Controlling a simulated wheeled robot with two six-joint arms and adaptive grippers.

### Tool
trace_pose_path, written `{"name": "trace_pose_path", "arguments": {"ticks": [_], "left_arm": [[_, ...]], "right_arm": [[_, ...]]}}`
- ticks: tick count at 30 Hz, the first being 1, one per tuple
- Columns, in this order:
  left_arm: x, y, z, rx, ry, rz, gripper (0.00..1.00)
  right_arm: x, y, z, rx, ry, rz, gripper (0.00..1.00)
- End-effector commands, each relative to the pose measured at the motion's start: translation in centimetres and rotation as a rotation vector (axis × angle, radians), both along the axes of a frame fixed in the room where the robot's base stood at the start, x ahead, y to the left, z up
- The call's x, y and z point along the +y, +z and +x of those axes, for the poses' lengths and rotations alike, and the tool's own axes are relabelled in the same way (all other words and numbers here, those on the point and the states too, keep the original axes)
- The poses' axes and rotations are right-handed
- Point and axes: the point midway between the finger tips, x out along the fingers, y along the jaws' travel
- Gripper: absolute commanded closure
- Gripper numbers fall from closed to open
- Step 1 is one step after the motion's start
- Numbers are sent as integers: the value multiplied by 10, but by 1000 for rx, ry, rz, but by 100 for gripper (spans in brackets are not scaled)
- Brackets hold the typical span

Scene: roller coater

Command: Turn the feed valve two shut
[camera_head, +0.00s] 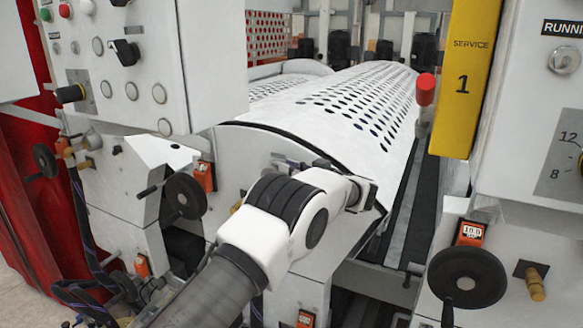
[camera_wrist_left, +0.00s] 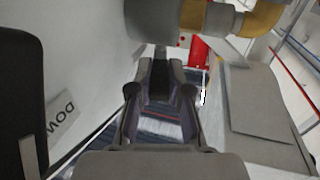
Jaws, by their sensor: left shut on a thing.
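My left arm reaches in from the bottom left of the head view and bends in front of the white machine side. My right gripper is not in view.
The white perforated cover (camera_head: 370,95) lies behind my arm. Black handwheels stand at left (camera_head: 184,197) and right (camera_head: 467,278). A yellow service post (camera_head: 468,80) and a red knob (camera_head: 426,89) are to the right. A button panel (camera_head: 130,60) hangs at upper left.

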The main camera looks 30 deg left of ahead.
Motion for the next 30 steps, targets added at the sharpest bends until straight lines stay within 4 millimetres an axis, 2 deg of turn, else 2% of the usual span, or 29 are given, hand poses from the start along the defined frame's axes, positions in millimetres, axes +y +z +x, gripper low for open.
{"name": "trace_pose_path", "arguments": {"ticks": [12,29,30], "left_arm": [[2,0,1,-3,132,0,100],[3,1,1,-2,154,2,100],[3,1,1,-2,154,2,79]], "right_arm": [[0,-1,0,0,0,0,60],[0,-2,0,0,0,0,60],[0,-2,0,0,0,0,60]]}}
